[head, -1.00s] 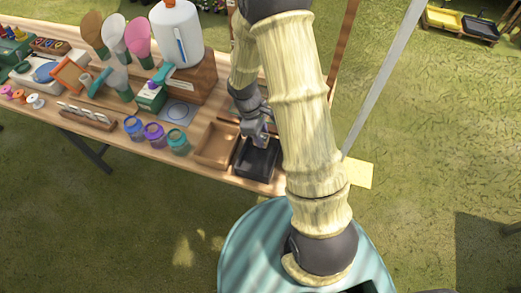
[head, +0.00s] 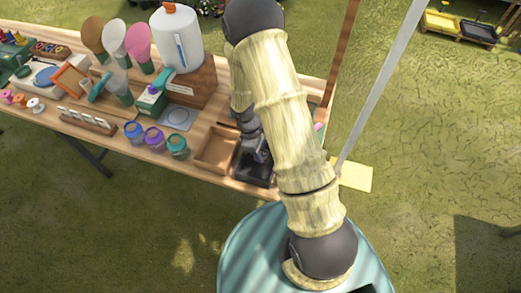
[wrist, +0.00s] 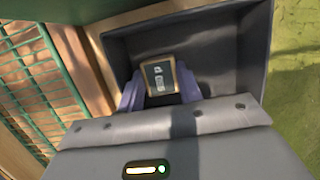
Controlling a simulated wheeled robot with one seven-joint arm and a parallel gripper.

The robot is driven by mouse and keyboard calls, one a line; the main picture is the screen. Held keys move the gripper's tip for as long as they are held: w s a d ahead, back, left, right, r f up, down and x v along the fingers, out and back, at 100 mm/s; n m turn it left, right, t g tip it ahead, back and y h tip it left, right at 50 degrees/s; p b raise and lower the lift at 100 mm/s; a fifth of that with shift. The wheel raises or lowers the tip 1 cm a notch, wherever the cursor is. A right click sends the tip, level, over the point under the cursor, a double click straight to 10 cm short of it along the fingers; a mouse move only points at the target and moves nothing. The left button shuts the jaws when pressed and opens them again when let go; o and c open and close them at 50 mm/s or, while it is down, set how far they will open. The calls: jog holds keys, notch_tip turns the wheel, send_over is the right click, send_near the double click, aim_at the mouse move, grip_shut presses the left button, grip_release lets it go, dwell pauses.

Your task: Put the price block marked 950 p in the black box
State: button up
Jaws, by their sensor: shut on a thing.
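The black box (head: 250,178) stands at the right front end of the wooden table, and it fills much of the wrist view (wrist: 225,45). My gripper (head: 258,154) is over the box in the head view, partly behind my arm. In the wrist view my gripper's purple fingers (wrist: 160,92) are shut on a small price block (wrist: 158,76) with a dark face, pale writing and a wooden edge. The block appears within the box's walls; I cannot tell if it touches the floor. Its writing is too small to read surely.
A brown wooden tray (head: 214,150) adjoins the black box on the left. Blue, purple and teal jars (head: 155,138) stand left of it. A white dispenser (head: 176,40) stands behind. A pale pole (head: 378,95) rises right of my arm. A green mesh (wrist: 28,75) shows in the wrist view.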

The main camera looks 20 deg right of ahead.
jog(key=shift+s+r, duration=0.1)
jog(key=o, duration=0.8)
jog(key=b+v, duration=0.1)
jog(key=v, duration=1.1)
jog(key=shift+a, duration=0.1)
